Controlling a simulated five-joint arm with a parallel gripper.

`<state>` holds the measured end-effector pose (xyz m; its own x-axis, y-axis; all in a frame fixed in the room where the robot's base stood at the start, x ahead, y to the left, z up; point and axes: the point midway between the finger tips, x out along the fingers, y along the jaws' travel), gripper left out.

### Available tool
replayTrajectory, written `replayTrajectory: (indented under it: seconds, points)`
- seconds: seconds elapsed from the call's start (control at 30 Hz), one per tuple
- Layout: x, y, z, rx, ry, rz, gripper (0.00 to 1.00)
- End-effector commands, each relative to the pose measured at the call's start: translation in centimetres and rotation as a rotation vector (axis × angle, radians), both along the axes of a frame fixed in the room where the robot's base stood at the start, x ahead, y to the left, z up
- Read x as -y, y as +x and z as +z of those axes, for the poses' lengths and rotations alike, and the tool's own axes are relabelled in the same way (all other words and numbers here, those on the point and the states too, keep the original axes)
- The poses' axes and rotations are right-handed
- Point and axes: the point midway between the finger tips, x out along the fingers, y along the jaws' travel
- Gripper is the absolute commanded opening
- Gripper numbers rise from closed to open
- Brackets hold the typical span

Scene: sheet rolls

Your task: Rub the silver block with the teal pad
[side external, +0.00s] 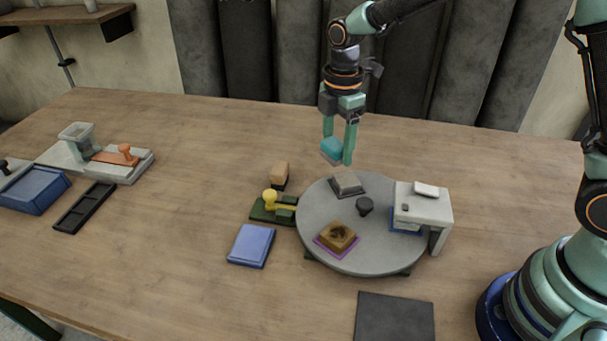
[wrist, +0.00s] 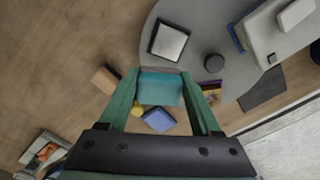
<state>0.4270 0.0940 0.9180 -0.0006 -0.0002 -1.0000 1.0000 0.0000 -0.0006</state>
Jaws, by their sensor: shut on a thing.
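My gripper (side external: 339,149) is shut on the teal pad (side external: 332,147) and holds it in the air above the far edge of the round grey turntable. In the wrist view the teal pad (wrist: 160,88) sits between the two green fingers. The silver block (side external: 347,183) lies on the far part of the turntable, below and just beside the pad, with a gap between them. In the wrist view the silver block (wrist: 169,41) shows whole, ahead of the pad, with a bright top and dark edge.
The turntable (side external: 312,215) also carries a brown block (side external: 337,236) on a purple base, a dark knob (side external: 364,205) and a white housing (side external: 425,207) at its right. A yellow-knobbed green device (side external: 271,207), a tan block (side external: 280,174) and a blue pad (side external: 251,245) stand left of it.

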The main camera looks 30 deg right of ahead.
Motion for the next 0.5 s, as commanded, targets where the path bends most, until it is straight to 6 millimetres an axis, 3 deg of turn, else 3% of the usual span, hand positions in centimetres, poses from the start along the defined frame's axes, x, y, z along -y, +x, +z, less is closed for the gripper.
replayTrajectory:
  seconds: [0.2, 0.5]
  points:
    - [0.0, 0.1, 1.7, 0.003, 0.001, 0.0, 0.12]
    - [0.0, 0.0, 1.9, 0.001, 0.0, 0.0, 0.12]
